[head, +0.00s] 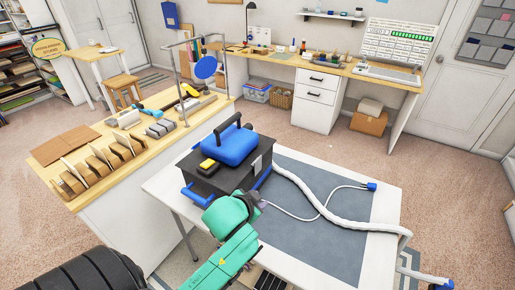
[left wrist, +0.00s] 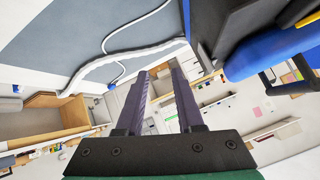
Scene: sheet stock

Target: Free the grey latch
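A black case (head: 235,182) with a blue top and black handle (head: 231,145) stands on the white table. A small grey latch (head: 257,164) shows on its right side. My left gripper (head: 260,201), on the green arm, is in front of the case, below the latch and apart from it. In the left wrist view its two dark fingers (left wrist: 160,72) are spread with nothing between them. The case (left wrist: 205,25) and its blue part (left wrist: 262,52) fill the upper right there; I cannot make out the latch in that view. My right gripper is not in view.
A white hose (head: 318,207) and a thin cable with a blue plug (head: 371,187) lie on the grey mat (head: 310,243) right of the case. A yellow-and-black item (head: 208,165) sits on the case. A wooden bench (head: 88,140) with sheet racks stands at left.

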